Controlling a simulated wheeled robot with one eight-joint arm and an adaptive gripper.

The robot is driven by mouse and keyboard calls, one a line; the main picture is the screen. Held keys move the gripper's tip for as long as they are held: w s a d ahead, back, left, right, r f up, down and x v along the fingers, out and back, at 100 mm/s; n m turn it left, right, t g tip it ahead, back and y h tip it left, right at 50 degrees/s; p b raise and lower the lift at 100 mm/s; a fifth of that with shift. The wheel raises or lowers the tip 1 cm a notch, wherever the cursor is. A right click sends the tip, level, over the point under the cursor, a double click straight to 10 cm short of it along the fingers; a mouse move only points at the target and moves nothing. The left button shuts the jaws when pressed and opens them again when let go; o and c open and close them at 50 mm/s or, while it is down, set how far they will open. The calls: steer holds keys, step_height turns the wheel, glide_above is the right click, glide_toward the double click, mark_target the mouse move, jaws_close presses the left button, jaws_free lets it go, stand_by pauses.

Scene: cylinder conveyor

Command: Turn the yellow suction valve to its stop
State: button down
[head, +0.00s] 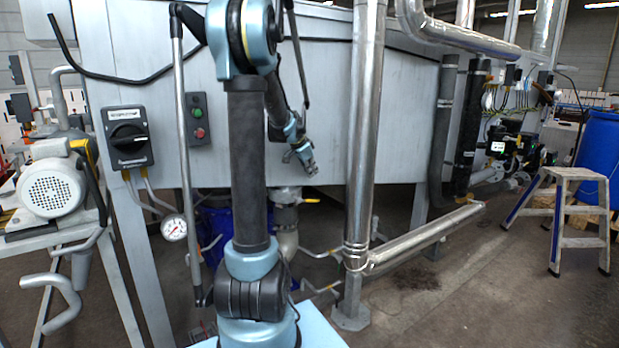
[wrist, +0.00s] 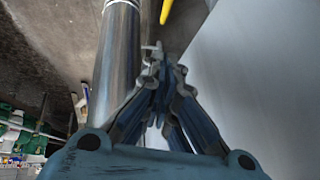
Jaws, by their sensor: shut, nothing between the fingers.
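The yellow suction valve shows in the head view as a short yellow lever (head: 309,201). It points right from a metal pipe fitting under the grey tank. In the wrist view a yellow bar (wrist: 166,11), probably the same lever, shows at the top edge, beyond my fingertips and slightly right. My gripper (head: 311,169) hangs in front of the tank wall, above the lever and apart from it. In the wrist view the fingers of my gripper (wrist: 152,52) come together, shut and empty. The valve body is out of the wrist view.
A thick vertical metal pipe (head: 363,130) stands just right of my gripper and also runs along the left in the wrist view (wrist: 117,60). The tank wall (head: 325,112) is close behind. A blue drum (head: 225,230) stands below the tank.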

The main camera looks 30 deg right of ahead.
glide_above(314, 200)
steer(key=d, duration=0.1)
step_height(314, 200, down, 7)
steer(key=shift+a+f, duration=0.2)
steer(key=shift+f, duration=0.75)
steer(key=shift+a+f, duration=0.2)
steer(key=shift+f, duration=0.7)
steer(key=shift+a, duration=0.1)
steer(key=shift+f+y, duration=0.1)
steer(key=shift+y, duration=0.2)
